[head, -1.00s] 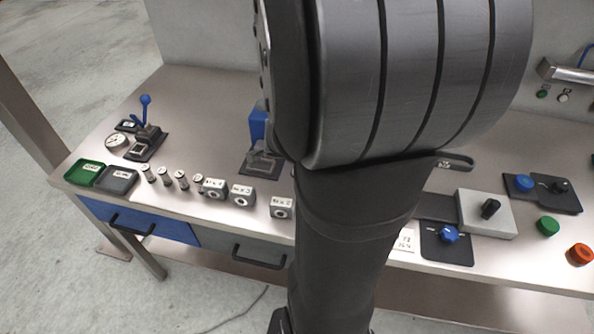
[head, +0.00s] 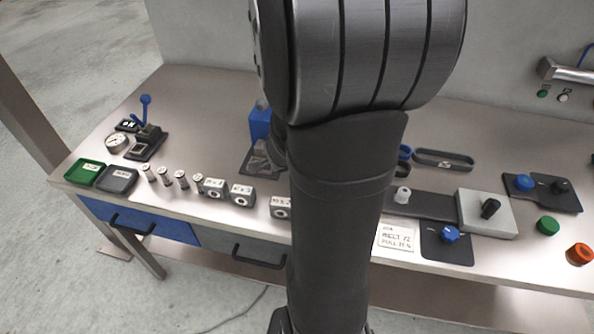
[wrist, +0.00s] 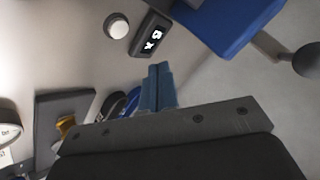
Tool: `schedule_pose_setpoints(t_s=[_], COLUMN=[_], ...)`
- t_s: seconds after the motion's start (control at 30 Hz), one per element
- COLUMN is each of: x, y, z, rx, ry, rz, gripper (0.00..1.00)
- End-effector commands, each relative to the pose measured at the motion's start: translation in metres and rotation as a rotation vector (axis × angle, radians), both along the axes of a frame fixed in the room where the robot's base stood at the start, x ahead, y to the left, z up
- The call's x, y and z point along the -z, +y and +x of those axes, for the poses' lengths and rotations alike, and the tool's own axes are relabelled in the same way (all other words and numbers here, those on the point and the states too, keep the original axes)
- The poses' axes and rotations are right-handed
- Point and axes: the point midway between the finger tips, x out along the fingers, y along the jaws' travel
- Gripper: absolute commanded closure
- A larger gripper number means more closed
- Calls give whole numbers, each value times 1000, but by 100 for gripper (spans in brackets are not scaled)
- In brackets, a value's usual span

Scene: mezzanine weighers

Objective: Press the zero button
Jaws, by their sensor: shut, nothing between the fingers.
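In the wrist view, a round white button (wrist: 117,26) sits on the pale surface beside a small black display (wrist: 152,40) with lit characters. No marking shows on the button, so I cannot tell for sure that it is the zero button. My gripper (wrist: 158,72) shows as two blue fingers shut together, with nothing between them. In the picture its tips are below the display and below and right of the button; the gap in depth is unclear. In the head view my arm hides the gripper, this button and the display.
A blue block (wrist: 230,18) is close to the display in the wrist view. In the head view, a blue-handled lever (head: 146,122), a gauge (head: 116,142), small weights (head: 181,179), a blue knob (head: 449,233) and green (head: 547,226) and orange (head: 579,254) buttons occupy the bench.

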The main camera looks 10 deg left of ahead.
Motion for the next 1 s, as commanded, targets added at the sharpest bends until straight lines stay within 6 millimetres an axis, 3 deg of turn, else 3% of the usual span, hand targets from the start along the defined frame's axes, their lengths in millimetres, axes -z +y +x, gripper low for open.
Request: schedule_pose_setpoints(t_s=[0.6,1.0], x=[49,53], y=[0,0], z=[-1,0], rx=[0,-2], ry=[3,1], rz=[-2,1], gripper=[100,100])
